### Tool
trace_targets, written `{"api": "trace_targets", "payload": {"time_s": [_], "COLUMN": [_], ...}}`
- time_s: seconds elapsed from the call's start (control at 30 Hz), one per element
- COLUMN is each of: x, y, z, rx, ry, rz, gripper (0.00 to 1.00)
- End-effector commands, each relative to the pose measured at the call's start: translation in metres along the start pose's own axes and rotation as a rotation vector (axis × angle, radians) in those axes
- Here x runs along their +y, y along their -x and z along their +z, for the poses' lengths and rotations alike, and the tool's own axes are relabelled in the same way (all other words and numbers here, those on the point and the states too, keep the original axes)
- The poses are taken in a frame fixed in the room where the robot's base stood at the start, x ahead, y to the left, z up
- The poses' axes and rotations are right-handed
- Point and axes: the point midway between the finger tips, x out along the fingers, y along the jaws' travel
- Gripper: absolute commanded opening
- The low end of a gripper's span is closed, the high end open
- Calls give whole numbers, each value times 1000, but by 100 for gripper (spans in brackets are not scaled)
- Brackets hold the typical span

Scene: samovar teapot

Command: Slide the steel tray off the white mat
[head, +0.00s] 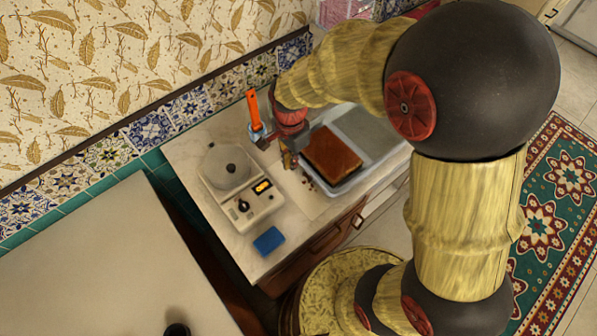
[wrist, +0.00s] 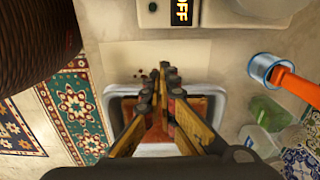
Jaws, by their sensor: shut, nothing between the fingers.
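The grey steel tray (head: 347,186) lies on the counter, partly behind my arm in the head view. A brown block or board lies in it (head: 332,155). In the wrist view the tray's pale rim (wrist: 118,89) shows below my fingers, with reddish brown inside. The pale mat (head: 305,203) shows as a cream strip beside the tray, also in the wrist view (wrist: 125,57). I cannot tell how much mat lies under the tray. My gripper (head: 289,160) is shut and empty, with its fingertips (wrist: 162,86) over the tray's edge nearest the visible mat. Contact is unclear.
A white appliance (head: 245,200) with an OFF display stands left of the mat. A blue sponge (head: 268,240) lies near the counter's front edge. An orange-handled tool (head: 253,108) stands in a metal cup (wrist: 262,69) near the wall. Small dark specks (wrist: 141,74) lie by the tray.

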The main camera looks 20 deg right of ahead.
Motion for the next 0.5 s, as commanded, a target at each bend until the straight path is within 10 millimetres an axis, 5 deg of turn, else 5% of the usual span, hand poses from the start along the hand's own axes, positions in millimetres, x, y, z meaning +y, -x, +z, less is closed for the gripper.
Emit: {"api": "trace_targets", "payload": {"time_s": [0.17, 0.5], "x": [0, 2], "y": [-11, -75], "z": [0, 0], "rx": [0, -1], "ry": [-19, -16], "rz": [1, 5], "gripper": [0, 0]}}
